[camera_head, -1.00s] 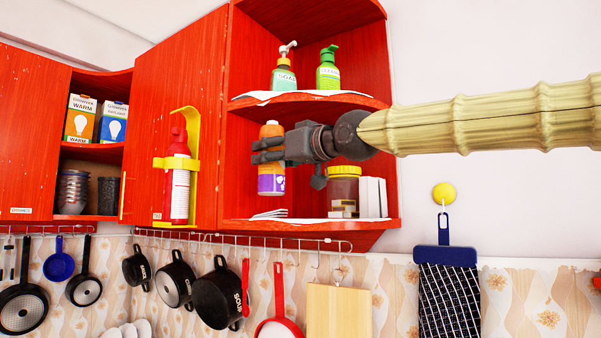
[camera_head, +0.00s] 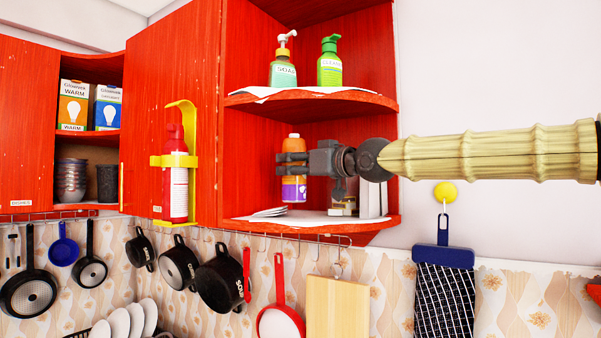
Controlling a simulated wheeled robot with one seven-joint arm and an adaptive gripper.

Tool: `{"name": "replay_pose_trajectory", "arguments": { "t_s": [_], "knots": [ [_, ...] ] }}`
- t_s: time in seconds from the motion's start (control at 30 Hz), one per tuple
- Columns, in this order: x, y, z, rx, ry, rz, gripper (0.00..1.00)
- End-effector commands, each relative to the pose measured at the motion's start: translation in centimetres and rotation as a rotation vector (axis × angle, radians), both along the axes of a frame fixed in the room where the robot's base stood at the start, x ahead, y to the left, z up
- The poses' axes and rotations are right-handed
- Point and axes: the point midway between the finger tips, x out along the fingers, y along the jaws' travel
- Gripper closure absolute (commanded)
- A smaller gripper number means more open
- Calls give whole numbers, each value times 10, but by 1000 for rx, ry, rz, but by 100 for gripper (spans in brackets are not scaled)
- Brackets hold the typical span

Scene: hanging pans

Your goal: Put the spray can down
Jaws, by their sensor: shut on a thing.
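The spray can (camera_head: 294,190), orange above and purple and white below, stands upright in the lower bay of the red corner shelf. My gripper (camera_head: 291,163) reaches in from the right and is shut on the can around its middle. The fingers hide a band of the can. The can's base is just above or at the white-lined shelf board (camera_head: 318,220); I cannot tell whether it touches.
A jar (camera_head: 343,208), mostly hidden by my gripper, and white boxes (camera_head: 373,198) stand right of the can. White folded papers (camera_head: 269,212) lie front left. Soap (camera_head: 283,72) and cleaner (camera_head: 330,70) bottles stand above. A fire extinguisher (camera_head: 175,190) hangs left.

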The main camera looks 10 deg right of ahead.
Motion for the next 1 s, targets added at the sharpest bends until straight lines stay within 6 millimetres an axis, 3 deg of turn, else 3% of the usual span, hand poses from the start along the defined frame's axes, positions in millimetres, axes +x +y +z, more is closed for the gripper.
{"name": "replay_pose_trajectory", "arguments": {
  "t_s": [0.3,0.7,1.0],
  "knots": [
    [20,-17,-1,1,0,0,82],
    [20,-18,-34,0,-1,-1,82],
    [20,-18,-37,1,-2,-1,82]
  ]
}}
